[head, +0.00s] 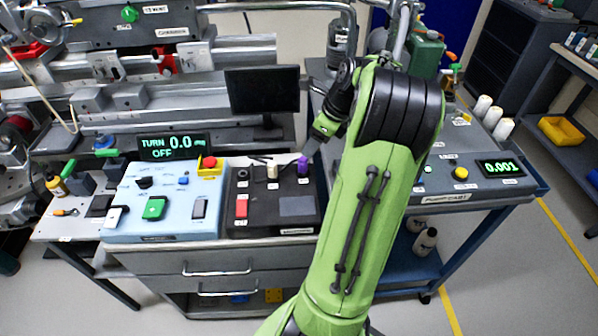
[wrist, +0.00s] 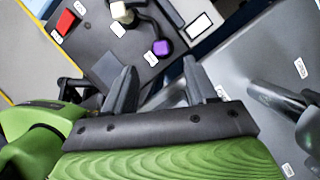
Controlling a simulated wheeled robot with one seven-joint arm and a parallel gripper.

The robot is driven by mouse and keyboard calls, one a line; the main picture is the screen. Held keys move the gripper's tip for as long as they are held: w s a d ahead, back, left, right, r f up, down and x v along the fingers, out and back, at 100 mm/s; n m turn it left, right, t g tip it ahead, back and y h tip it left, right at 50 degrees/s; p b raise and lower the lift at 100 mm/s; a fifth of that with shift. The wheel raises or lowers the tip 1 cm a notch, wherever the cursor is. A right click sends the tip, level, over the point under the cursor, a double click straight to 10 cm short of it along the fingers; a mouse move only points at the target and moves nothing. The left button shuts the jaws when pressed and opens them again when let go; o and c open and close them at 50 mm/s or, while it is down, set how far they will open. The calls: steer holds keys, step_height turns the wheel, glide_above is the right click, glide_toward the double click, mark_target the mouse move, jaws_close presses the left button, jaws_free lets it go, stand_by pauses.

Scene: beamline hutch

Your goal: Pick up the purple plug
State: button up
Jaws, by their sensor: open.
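The purple plug (head: 303,168) stands at the back right of a black panel box (head: 240,220) on the bench. In the wrist view the purple plug (wrist: 161,47) shows its top, with a dark cable beside it, a little beyond the fingertips and roughly between their lines. My gripper (wrist: 158,72) is open, with nothing between its two dark fingers. In the head view my gripper (head: 311,148) hangs just above and to the right of the plug, and my arm hides part of the bench there. I cannot tell the exact height gap.
A cream plug (head: 272,170) stands left of the purple one and also shows in the wrist view (wrist: 122,11). A red switch (head: 241,208) is on the same panel. A black monitor (head: 262,90) stands behind. A blue control box (head: 160,200) is to the left.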

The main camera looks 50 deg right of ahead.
mark_target(304, 159)
steer(key=b+x, duration=0.4)
steer(key=x, duration=0.5)
steer(key=shift+d+f+b, duration=0.1)
steer(key=shift+f+b, duration=0.2)
steer(key=shift+f, duration=0.15)
steer(key=shift+s+r, duration=0.1)
steer(key=shift+r, duration=0.05)
steer(key=shift+c, duration=0.8)
jaws_close()
